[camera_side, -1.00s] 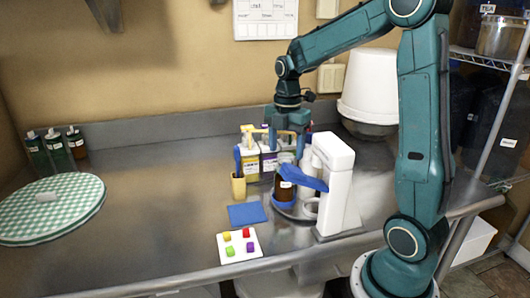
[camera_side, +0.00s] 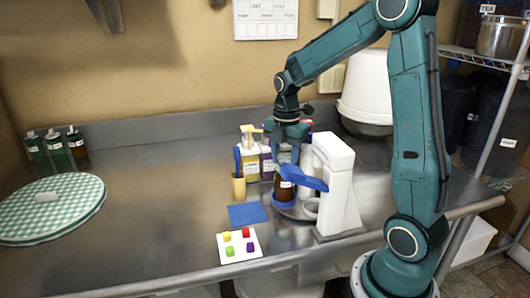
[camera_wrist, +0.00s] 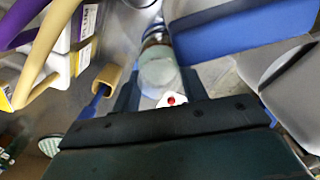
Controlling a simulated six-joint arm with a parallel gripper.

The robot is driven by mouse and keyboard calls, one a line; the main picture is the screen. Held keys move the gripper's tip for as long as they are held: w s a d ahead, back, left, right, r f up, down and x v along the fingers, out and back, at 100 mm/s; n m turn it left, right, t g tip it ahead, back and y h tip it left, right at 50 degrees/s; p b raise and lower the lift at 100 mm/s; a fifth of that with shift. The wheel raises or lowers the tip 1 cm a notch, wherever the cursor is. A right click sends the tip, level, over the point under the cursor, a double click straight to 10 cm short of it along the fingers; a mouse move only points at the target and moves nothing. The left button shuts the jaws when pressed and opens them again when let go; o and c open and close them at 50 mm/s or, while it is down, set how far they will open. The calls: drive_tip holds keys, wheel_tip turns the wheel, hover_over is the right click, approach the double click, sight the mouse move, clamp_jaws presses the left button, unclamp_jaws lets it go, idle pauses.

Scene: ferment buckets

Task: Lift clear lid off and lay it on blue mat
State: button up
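An amber jar (camera_side: 284,190) with a pale label stands on the round base of the white stand. In the wrist view its round, clear-looking lid (camera_wrist: 158,72) lies between my fingers. My gripper (camera_side: 290,154) points down just above the jar in the side view. In the wrist view the gripper (camera_wrist: 160,85) has its fingers apart, one on each side of the lid. Whether they touch the lid is hard to tell. The blue mat (camera_side: 247,214) lies flat and bare on the steel counter, left of the jar and nearer the front.
The white stand (camera_side: 337,185) with a blue arm (camera_side: 303,177) stands close on the jar's right. A yellow cup (camera_side: 238,188) holding a blue tool is to the left. A white card (camera_side: 239,245) with coloured cubes lies in front of the mat.

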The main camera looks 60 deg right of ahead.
sight(285, 156)
drive_tip(key=c, duration=0.5)
drive_tip(key=shift+r, duration=0.15)
wheel_tip(285, 156, up, 20)
drive_tip(key=shift+f, duration=0.1)
idle(0.4)
idle(0.5)
